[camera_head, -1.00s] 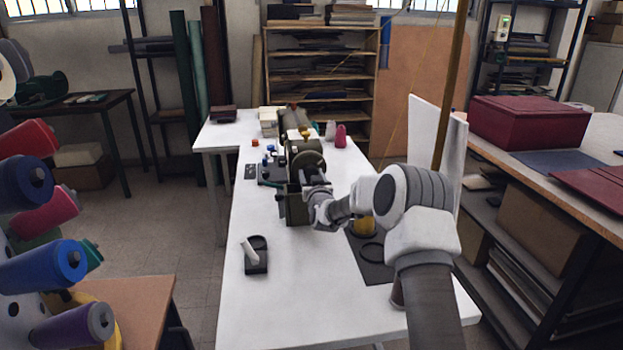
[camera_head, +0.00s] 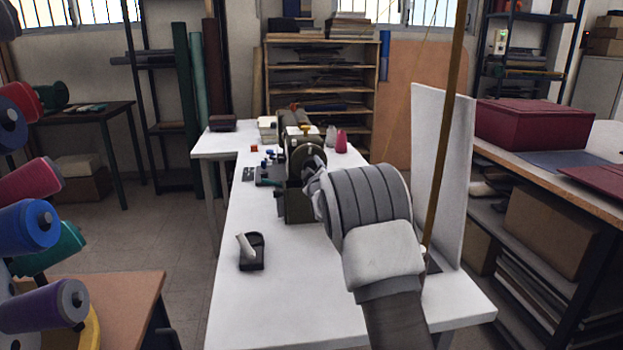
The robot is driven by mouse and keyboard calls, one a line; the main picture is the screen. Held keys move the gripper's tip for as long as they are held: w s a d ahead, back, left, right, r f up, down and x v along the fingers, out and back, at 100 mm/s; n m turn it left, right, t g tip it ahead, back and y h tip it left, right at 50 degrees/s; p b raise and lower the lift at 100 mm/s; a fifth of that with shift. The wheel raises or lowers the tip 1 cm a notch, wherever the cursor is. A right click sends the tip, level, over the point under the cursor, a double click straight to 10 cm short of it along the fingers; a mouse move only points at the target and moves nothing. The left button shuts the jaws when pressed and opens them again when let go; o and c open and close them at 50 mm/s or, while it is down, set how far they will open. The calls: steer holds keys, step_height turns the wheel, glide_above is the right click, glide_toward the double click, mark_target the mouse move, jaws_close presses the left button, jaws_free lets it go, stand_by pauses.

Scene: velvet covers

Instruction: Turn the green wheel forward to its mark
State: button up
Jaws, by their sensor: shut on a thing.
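The olive-green machine (camera_head: 299,206) stands on the white table, with the wheel (camera_head: 297,160) on its near upper side. My gripper (camera_head: 314,165) is at the right side of this wheel and is shut on it. My own wrist and forearm hide most of the fingers and the wheel's right part, so I cannot tell which part of the wheel is held. The mark cannot be made out at this size.
A pink cone (camera_head: 341,142) stands behind the machine. An upright white panel (camera_head: 445,170) and a brown pole (camera_head: 447,130) stand right of my arm. The table's front left is clear.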

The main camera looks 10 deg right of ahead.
steer(key=shift+n+b, duration=3.1)
steer(key=shift+n, duration=0.7)
steer(key=o, duration=1.4)
steer(key=s+p, duration=0.2)
steer(key=s, duration=1.5)
steer(key=shift+s, duration=0.25)
